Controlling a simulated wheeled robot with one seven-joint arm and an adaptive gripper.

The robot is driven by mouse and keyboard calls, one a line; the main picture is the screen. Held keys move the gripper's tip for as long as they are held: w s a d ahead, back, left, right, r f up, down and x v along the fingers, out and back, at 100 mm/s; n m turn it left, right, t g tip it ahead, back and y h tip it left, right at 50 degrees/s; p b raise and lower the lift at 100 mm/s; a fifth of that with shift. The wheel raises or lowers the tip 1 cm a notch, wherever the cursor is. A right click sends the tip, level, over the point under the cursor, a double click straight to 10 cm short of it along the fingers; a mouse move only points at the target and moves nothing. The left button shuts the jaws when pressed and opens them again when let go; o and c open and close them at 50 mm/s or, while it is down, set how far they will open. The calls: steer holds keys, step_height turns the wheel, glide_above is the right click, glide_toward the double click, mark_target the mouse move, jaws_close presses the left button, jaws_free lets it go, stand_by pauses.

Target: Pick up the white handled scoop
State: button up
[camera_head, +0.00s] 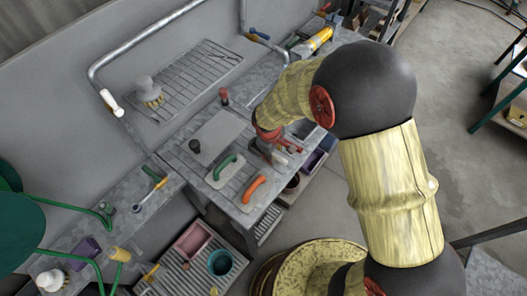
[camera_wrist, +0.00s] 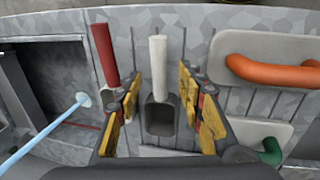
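The scoop with a white handle (camera_wrist: 158,65) and a dark grey pan (camera_wrist: 159,117) shows in the wrist view, lying on the grey bench with its handle pointing to the top. My gripper (camera_wrist: 161,112) is open, with its yellow-padded fingers on either side of the scoop's pan. I see a gap between each finger and the scoop; I cannot tell the height above it. In the head view my gripper (camera_head: 269,139) is over the bench's right part, and the scoop is mostly hidden there by it.
A red-handled tool (camera_wrist: 105,55) lies just left of the scoop. An orange-handled float (camera_wrist: 270,72) and a green-handled float (camera_head: 224,168) lie to its right in the wrist view. A sink-like recess (camera_wrist: 50,85) is at the left. The grey bench (camera_head: 185,160) adjoins a wall.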

steer(key=shift+w+d+f, duration=0.1)
steer(key=shift+w+f, duration=0.05)
steer(key=shift+f, duration=0.45)
steer(key=shift+w+f, duration=0.1)
steer(key=shift+f, duration=0.45)
jaws_close()
steer(key=shift+r, duration=0.1)
